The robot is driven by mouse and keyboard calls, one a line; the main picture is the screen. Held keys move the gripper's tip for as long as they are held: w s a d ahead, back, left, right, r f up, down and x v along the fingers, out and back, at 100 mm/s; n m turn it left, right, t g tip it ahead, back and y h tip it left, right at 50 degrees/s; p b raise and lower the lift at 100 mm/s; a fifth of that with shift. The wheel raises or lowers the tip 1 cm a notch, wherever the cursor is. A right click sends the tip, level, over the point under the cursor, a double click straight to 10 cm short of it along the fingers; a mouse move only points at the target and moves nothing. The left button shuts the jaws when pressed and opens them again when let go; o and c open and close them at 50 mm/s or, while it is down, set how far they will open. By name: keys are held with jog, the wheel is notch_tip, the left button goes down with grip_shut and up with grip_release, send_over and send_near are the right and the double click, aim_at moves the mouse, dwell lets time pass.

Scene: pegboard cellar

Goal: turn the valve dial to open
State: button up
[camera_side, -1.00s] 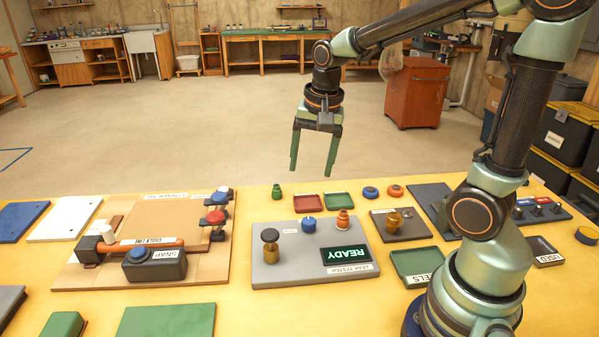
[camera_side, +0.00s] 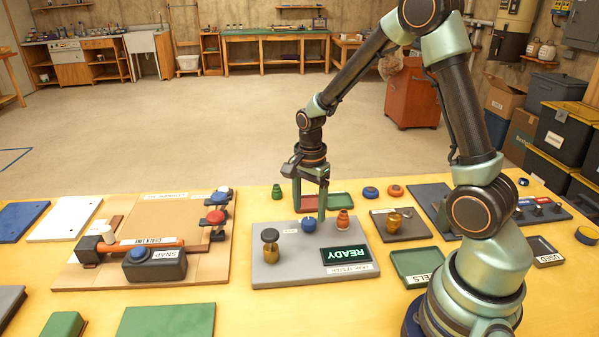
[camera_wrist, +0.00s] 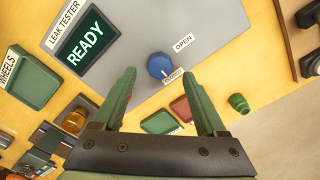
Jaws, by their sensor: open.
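The valve dial is a blue round knob (camera_side: 309,226) on the grey leak tester plate (camera_side: 262,275). In the wrist view the knob (camera_wrist: 160,63) has a white pointer mark toward the CLOSED label (camera_wrist: 173,76). The OPEN label (camera_wrist: 183,42) lies up and right of the knob there. My gripper (camera_side: 309,212) points down just above and behind the dial in the side view, jaws open and empty. In the wrist view the fingertips (camera_wrist: 158,74) stand to either side of the knob, with clear gaps. I cannot tell whether the tips reach knob height.
A brass fitting (camera_side: 270,248) and an orange-red fitting (camera_side: 343,222) stand on the tester, left and right of the dial. The tester's screen (camera_side: 346,255) reads READY. Red and green trays (camera_side: 341,198) and a green fitting (camera_side: 277,192) lie behind it.

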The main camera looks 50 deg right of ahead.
aim_at(309, 220)
jog(key=shift+f, duration=1.8)
grip_shut()
